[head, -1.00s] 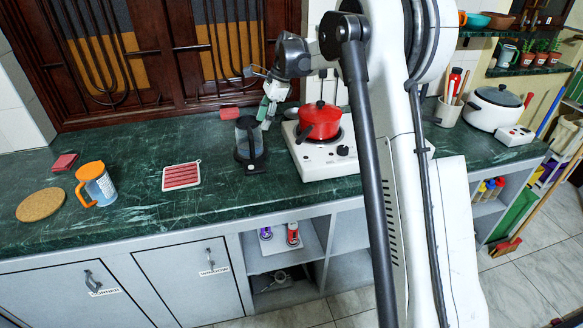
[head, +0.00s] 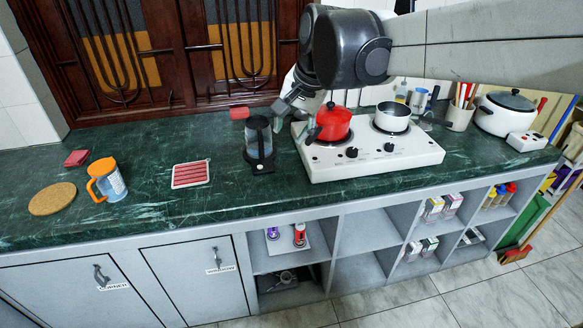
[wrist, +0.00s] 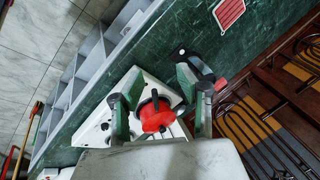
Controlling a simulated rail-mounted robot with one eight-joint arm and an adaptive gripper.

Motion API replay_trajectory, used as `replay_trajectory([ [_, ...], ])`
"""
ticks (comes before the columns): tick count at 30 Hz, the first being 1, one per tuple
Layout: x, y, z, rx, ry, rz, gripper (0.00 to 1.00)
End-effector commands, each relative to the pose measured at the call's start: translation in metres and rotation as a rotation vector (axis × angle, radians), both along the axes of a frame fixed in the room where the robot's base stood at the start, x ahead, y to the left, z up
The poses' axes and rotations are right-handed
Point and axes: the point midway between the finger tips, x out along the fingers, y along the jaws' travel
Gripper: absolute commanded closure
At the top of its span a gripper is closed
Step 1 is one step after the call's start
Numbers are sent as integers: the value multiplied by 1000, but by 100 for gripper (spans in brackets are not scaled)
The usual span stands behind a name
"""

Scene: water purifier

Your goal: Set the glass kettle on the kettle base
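The glass kettle (head: 258,139), a clear vessel with black handle and black bottom, stands upright on the green counter left of the stove. In the wrist view its dark handle (wrist: 203,66) shows, partly hidden by a finger. I cannot make out a separate kettle base; a black part (head: 262,166) shows at the kettle's foot. My gripper (head: 298,112) is above the counter, right of the glass kettle and close to the red kettle (head: 333,122). In the wrist view my gripper (wrist: 161,105) has its fingers wide apart, with the red kettle seen between them and nothing held.
A white stove (head: 415,158) carries the red kettle and a white pot (head: 392,117). A red-striped trivet (head: 190,174), orange-lidded jug (head: 112,184) and cork mat (head: 52,199) lie left. The front counter between jug and trivet is clear.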

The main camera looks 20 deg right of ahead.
Motion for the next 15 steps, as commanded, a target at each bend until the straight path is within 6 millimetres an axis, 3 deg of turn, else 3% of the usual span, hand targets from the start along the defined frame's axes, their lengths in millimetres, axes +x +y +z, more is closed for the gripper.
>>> replay_trajectory([
  [3, -37, 2, -4, -67, -50, 97, 66],
  [15, -143, 1, -40, -319, -202, 424, 66],
])
